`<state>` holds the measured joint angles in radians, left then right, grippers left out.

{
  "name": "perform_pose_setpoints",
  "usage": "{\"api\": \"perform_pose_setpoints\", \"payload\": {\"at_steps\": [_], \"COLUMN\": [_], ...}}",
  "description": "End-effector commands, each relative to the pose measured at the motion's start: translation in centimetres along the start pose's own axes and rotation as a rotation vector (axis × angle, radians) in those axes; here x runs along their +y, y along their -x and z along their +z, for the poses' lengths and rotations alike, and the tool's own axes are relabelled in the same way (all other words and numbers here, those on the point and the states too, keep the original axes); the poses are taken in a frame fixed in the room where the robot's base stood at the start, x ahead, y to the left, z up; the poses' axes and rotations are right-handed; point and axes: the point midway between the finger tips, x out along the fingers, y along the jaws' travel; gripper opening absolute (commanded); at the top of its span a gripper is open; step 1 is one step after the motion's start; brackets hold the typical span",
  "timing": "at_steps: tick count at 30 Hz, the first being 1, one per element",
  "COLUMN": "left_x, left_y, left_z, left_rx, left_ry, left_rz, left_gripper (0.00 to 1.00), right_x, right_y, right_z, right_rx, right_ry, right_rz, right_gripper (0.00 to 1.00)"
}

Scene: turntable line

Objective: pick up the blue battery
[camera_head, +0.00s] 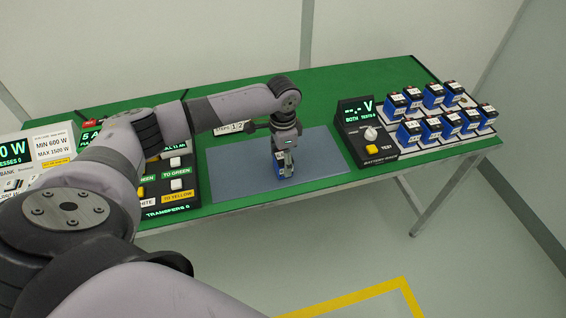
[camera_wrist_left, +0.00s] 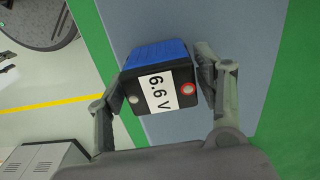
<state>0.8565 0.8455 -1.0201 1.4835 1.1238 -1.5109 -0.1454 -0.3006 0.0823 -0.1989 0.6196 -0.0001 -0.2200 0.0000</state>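The blue battery (camera_wrist_left: 156,54) has a black top with a white "6.6 V" label and a red-ringed terminal. In the wrist view it sits between the two fingers of my left gripper (camera_wrist_left: 160,88), which lie against its opposite sides. In the head view the battery (camera_head: 281,168) shows below my left gripper (camera_head: 285,152), over the grey-blue mat (camera_head: 325,150), mostly covered by the fingers. I cannot tell whether its base touches the mat. My right gripper is in neither view.
A rack (camera_head: 484,129) at the right holds several blue batteries, beside a black tester (camera_head: 357,136) with a knob and yellow button. A dark button panel (camera_head: 185,198) stands left of the mat. The green table (camera_head: 230,210) has its front edge just before the mat.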

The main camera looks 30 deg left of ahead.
Motion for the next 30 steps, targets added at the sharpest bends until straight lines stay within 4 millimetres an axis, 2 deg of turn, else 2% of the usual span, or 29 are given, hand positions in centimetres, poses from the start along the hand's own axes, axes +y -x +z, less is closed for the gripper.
{"api": "perform_pose_setpoints", "payload": {"at_steps": [2,21,30], "left_x": [0.00,-0.03,-0.07], "left_y": [0.02,0.05,0.33], "left_z": [-0.01,-0.01,-0.07], "left_rx": [0.000,0.001,0.003], "left_ry": [0.000,0.000,0.000], "left_rz": [0.000,-0.001,-0.001], "left_gripper": [0.54,0.12,0.11], "right_x": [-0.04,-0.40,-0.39], "right_y": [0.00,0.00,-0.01], "right_z": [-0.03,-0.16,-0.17], "right_rx": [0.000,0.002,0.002], "right_ry": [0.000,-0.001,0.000], "right_rz": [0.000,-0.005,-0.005], "right_gripper": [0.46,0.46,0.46]}}
